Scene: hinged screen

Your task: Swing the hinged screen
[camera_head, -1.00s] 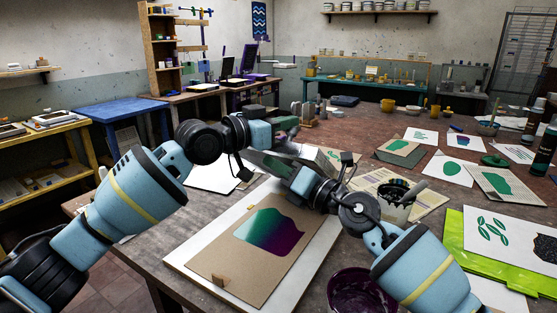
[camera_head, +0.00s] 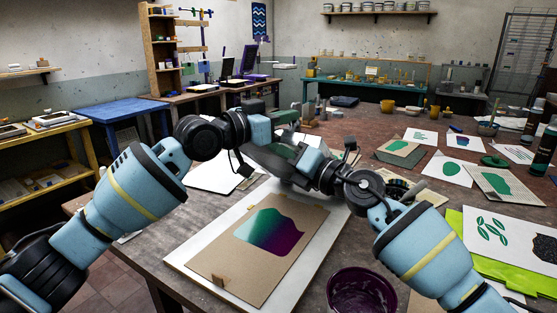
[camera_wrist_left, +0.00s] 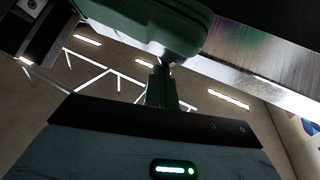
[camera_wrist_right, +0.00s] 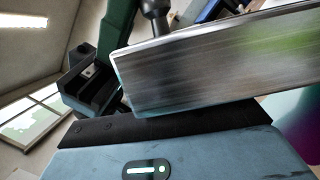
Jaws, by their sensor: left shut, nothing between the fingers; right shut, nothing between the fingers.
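The hinged screen is mostly hidden behind my arms in the head view. What looks like its metal frame fills the upper right of the left wrist view (camera_wrist_left: 255,70) and crosses the right wrist view (camera_wrist_right: 220,65) close up. My left gripper (camera_head: 284,117) is shut and empty at the far side of the print board. My right gripper (camera_head: 288,141) is shut and empty, a little lower and close to it. Whether either touches the frame I cannot tell. A brown sheet (camera_head: 225,255) with a green-to-purple print lies flat on a white board (camera_head: 183,250).
A purple bowl (camera_head: 362,293) stands at the near right of the table. Printed sheets (camera_head: 445,170) and a bright green sheet (camera_head: 490,262) lie on the right. A blue side table (camera_head: 118,107) and a yellow shelf (camera_head: 70,150) stand at the left.

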